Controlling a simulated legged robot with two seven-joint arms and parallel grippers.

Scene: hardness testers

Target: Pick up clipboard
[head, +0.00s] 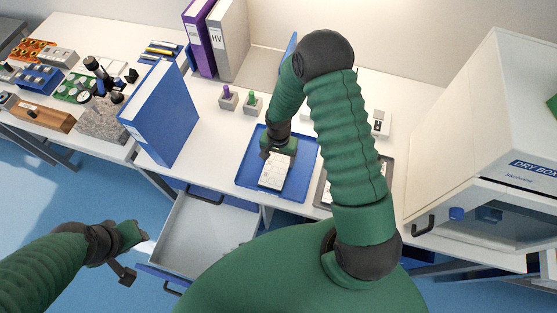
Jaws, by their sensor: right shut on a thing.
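My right gripper (277,148) reaches down over a blue tray-like board (250,178) on the white table. It is shut on the upper end of a pale, flat piece with dark markings (274,173), which lies on or just above the blue surface. I cannot tell whether this piece or the blue board is the clipboard. A thin blue edge (290,48) shows behind my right arm, mostly hidden. My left gripper (132,254) is at lower left, apart from the table, beside the open drawer. Its finger opening is not clear.
A blue binder (158,112) stands left of the tray. Purple (197,40) and grey (228,42) binders stand behind. An open drawer (205,235) juts out in front. A white dry box (480,130) stands at right. Two small stamps are behind the tray.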

